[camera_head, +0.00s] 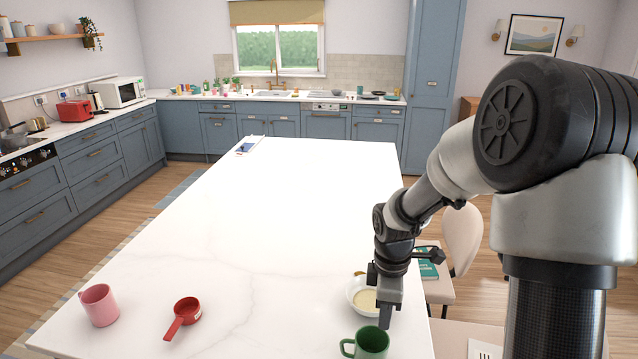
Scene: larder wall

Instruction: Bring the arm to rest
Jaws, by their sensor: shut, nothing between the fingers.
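My arm reaches in from the right side of the head view, bent at the elbow and pointing down. My gripper (388,312) hangs over the near right part of the white island top. It is shut and empty. It is in front of a white bowl (353,286) with pale contents and hides part of it. A green mug (372,343) stands just below the gripper in the picture. I cannot tell whether the gripper touches the bowl.
A red measuring cup (187,310) and a pink mug (100,305) stand on the near left of the island top (270,210). Its middle is clear. A chair (462,240) with a teal book (427,268) is at the right edge. Blue counters line the walls.

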